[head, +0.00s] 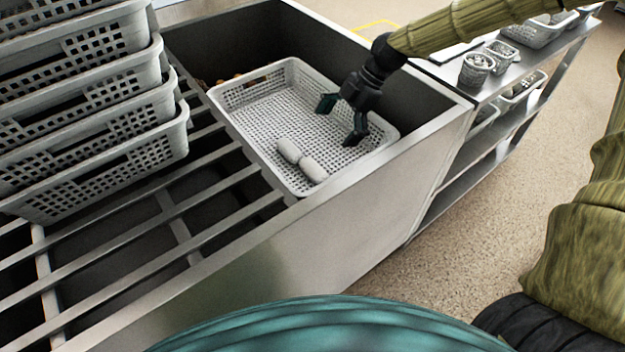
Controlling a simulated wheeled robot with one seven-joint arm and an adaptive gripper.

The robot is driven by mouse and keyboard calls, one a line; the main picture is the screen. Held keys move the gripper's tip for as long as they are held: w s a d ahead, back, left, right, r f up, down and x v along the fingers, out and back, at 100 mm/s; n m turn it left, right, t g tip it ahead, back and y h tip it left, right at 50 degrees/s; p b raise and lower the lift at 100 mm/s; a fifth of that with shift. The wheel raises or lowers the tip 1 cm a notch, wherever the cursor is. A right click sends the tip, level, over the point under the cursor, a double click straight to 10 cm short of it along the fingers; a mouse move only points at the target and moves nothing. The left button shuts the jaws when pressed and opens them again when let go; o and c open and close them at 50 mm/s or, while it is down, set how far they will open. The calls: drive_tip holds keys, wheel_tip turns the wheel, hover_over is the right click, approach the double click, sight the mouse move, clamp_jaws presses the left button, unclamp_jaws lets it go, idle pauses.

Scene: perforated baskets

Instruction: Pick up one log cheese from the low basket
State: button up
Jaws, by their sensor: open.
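The low basket (238,117) is a white, perforated, shallow tray inside a metal bin. Two short white log cheeses lie end to end in its near part: one log cheese (289,151) to the upper left and one log cheese (313,169) to the lower right. They touch or nearly touch. My gripper (341,123) is open and empty, with fingers spread, over the right part of the basket. It is to the upper right of the logs and apart from them. I cannot tell its exact height above the basket floor.
The metal bin's front wall (310,240) and right wall (440,130) rise around the basket. Stacked perforated baskets (90,110) stand at the left on a slatted metal rack (150,245). A shelf unit (500,125) with small baskets stands at the right. The basket's middle is clear.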

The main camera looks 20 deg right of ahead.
drive_tip(key=b, duration=0.4)
approach(317, 165)
drive_tip(key=shift+b+x, duration=0.45)
drive_tip(key=shift+x, duration=4.95)
drive_tip(key=c, duration=0.9)
